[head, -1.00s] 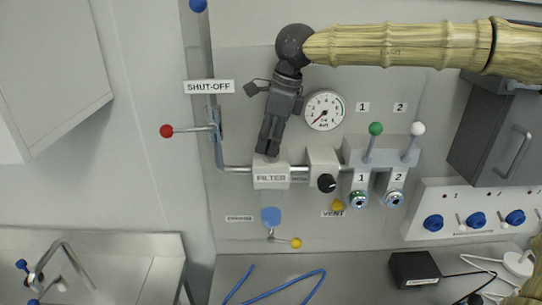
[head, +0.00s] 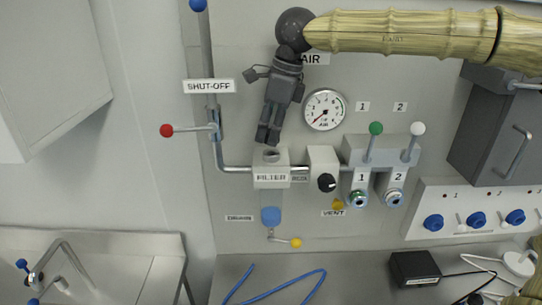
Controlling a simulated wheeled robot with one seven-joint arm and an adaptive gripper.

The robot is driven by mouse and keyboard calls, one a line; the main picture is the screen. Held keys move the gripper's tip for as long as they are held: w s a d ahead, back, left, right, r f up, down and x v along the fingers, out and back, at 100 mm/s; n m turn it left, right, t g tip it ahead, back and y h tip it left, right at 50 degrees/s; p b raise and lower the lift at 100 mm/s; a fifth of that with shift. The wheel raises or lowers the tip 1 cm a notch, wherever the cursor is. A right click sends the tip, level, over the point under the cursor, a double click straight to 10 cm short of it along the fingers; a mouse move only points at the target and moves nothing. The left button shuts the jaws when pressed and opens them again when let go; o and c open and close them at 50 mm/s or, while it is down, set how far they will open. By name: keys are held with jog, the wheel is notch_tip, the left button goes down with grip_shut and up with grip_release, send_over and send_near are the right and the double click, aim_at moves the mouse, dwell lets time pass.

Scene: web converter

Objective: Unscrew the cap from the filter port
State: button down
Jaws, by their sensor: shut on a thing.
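The filter block (head: 271,177), labelled FILTER, is on the wall panel with a clear bowl and a blue bottom piece (head: 271,215) below it. Its top port (head: 271,156) shows as a dark round opening with no cap on it. My gripper (head: 268,138) points down just above the port, apart from it. Its dark fingers are close together, shut on the cap, which is mostly hidden between the fingertips.
A pressure gauge (head: 324,110) is right of my gripper. A red-knobbed shut-off lever (head: 190,130) is to the left. A regulator with a black knob (head: 326,182) and green and white levers (head: 375,130) stand right of the filter. A yellow-knobbed drain lever (head: 295,243) is below.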

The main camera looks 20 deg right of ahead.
jog(key=shift+r, duration=0.25)
jog(key=shift+r, duration=1.9)
